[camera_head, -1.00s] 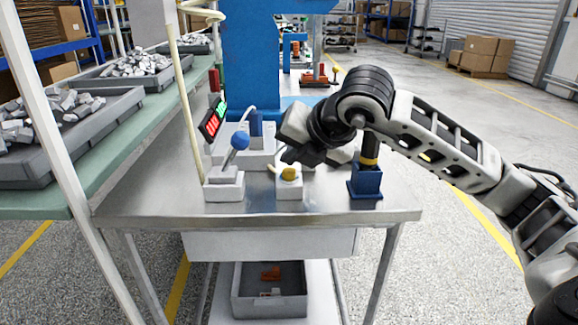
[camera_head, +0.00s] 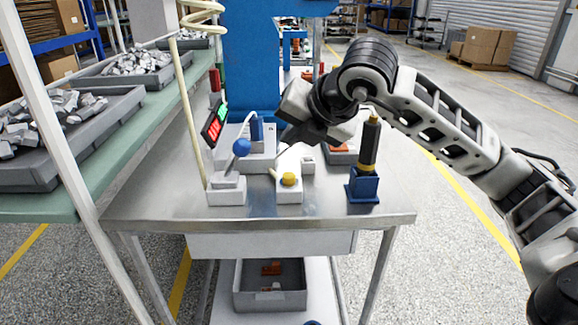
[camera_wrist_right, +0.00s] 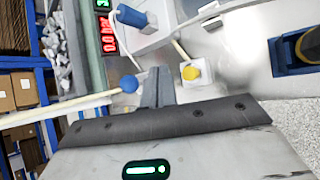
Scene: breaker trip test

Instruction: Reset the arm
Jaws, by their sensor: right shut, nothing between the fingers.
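A blue ball-topped lever (camera_head: 241,147) rises from a light grey base at the left of the steel bench. A yellow button (camera_head: 289,179) sits on a pale box to its right. My right gripper (camera_head: 283,150) is over the bench behind the button, fingers together and empty. The wrist view shows its shut fingers (camera_wrist_right: 158,87) between the blue knob (camera_wrist_right: 129,84) and the yellow button (camera_wrist_right: 191,73) in the picture; contact cannot be told. A fixture with a blue block (camera_head: 257,129) stands behind, partly hidden by the gripper. My left gripper is not in view.
A black-and-yellow tool (camera_head: 369,146) stands in a blue holder (camera_head: 363,187) at the bench's right. A display (camera_head: 214,125) with red and green readouts stands at left. A blue column (camera_head: 252,60) rises behind. The bench's front right (camera_head: 330,205) is clear.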

